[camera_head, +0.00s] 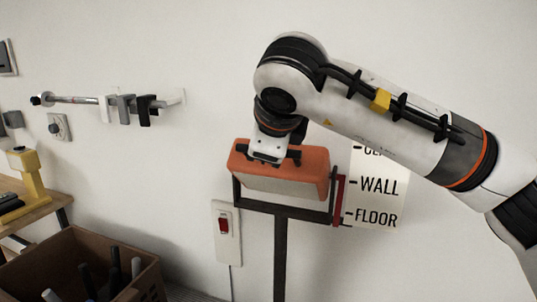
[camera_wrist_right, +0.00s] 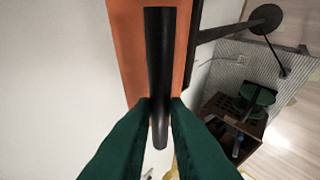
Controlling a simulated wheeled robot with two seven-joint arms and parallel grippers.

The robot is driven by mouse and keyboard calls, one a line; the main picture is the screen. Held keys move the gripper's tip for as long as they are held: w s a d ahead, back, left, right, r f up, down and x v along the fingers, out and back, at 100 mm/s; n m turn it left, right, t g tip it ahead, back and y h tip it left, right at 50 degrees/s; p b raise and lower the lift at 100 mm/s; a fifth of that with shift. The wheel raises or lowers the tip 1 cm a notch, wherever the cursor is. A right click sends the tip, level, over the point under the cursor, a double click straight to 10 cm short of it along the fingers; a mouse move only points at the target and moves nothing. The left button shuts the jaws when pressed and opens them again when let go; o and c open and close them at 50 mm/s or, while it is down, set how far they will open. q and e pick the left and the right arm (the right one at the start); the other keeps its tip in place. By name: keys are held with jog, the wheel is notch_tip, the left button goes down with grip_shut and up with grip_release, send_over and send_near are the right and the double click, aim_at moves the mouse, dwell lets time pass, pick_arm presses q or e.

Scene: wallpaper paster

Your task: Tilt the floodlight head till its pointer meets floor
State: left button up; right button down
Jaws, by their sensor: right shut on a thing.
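The floodlight head (camera_head: 312,160), an orange housing with a pale front panel, sits tilted in a dark bracket on a dark post (camera_head: 280,255). My right gripper (camera_head: 268,158) is at its top left. In the right wrist view, its green fingers (camera_wrist_right: 160,108) are shut on a black handle bar (camera_wrist_right: 163,45) in front of the orange housing (camera_wrist_right: 128,40). A red pointer (camera_head: 340,196) is at the head's right side, beside a white scale card (camera_head: 385,185) reading WALL and FLOOR. Its lower end is near the FLOOR mark; I cannot tell whether they line up. My left gripper is out of view.
A red switch in a white box (camera_head: 226,232) is on the wall left of the post. A rail with clamps (camera_head: 120,104) is on the wall farther left. A brown box (camera_head: 85,255) with rods and a wooden table (camera_head: 38,208) stand at lower left.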

jog(key=shift+f, duration=0.1)
dwell(0.3)
jog(key=c, duration=1.4)
grip_release()
jog(key=shift+s, duration=0.1)
jog(key=b+v, duration=0.1)
jog(key=v, duration=1.1)
